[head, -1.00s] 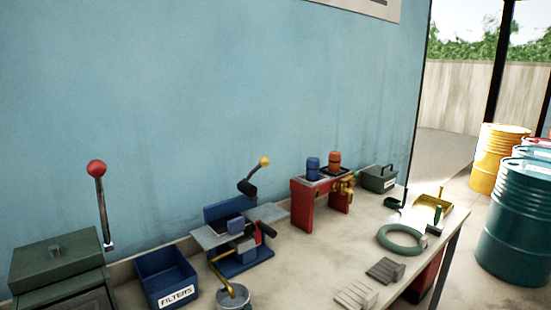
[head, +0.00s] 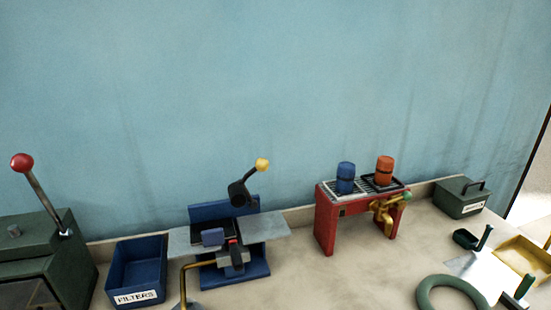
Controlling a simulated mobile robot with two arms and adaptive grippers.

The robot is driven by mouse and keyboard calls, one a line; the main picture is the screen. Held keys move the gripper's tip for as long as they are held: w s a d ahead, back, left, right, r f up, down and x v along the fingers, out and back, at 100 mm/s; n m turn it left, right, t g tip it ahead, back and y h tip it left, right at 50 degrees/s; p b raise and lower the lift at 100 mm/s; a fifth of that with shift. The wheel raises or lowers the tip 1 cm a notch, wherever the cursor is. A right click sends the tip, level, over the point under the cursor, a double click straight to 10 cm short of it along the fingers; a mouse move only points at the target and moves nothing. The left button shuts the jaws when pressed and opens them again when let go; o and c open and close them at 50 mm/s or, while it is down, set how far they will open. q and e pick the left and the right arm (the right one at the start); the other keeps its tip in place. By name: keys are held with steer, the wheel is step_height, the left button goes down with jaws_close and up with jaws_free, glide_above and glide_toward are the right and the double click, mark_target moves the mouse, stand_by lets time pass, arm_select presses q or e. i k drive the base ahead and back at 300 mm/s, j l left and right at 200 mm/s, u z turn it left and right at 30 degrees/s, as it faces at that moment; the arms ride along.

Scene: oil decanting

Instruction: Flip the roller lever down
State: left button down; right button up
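The roller lever (head: 252,176) rises at an upward slant from the back of the blue press-like machine (head: 210,211) on the bench. It has a yellow ball knob (head: 262,165) at its upper right end and a dark roller (head: 239,193) at its lower end. The lever is raised, with its knob well above a grey metal plate (head: 268,229). A small blue block and a red-tipped part sit below the roller. Neither of my grippers is in view.
A green machine with a red-knobbed lever (head: 22,163) stands at the left. A blue FILTERS bin (head: 137,270) is beside it. A red stand (head: 325,228) with blue and orange filters is to the right. A green box (head: 462,200), ring (head: 425,295) and yellow tray (head: 525,258) lie further right.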

mark_target(262, 164)
steer(key=l, duration=1.7)
